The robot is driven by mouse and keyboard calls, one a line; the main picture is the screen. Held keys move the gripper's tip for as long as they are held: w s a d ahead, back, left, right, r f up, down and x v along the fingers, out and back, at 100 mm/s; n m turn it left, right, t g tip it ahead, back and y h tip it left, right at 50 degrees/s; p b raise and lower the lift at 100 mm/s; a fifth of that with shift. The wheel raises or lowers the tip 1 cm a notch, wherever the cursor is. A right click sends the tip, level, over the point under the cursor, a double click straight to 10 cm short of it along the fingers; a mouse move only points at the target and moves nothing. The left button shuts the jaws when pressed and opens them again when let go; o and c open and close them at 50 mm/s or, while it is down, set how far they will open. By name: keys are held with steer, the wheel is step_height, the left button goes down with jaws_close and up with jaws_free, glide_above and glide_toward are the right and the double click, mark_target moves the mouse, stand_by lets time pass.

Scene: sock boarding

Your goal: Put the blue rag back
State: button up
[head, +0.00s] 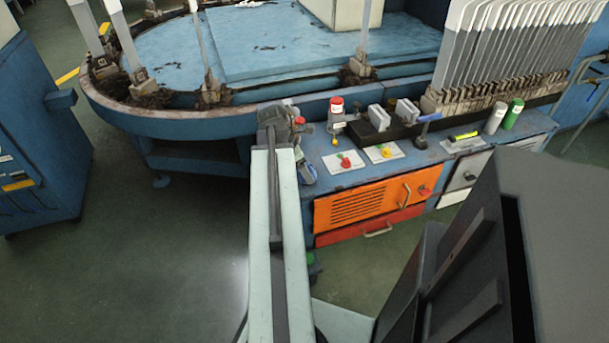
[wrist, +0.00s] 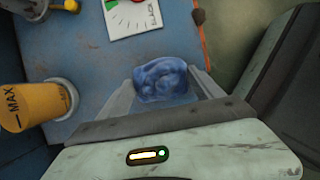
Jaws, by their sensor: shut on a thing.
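The blue rag (wrist: 160,72) is a crumpled bundle between the two fingers of my gripper (wrist: 165,88) in the wrist view. My gripper is shut on it. Rag and gripper are over the blue bench top (wrist: 75,40), close to its front edge; I cannot tell whether the rag touches the bench.
A white card (wrist: 131,14) with a coloured dial and an orange cylinder (wrist: 37,107) marked MAX lie close by in the wrist view. In the head view, a red-capped bottle (head: 337,118), grey blocks (head: 379,117) and a rack of boards (head: 510,50) stand to the right.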

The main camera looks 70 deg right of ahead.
steer(key=shift+f, duration=0.2)
steer(key=shift+f, duration=0.3)
steer(key=o, duration=1.2)
steer(key=shift+r, duration=0.1)
steer(key=p+v, duration=0.7)
steer(key=shift+a+r, duration=0.3)
steer(key=shift+w, duration=0.15)
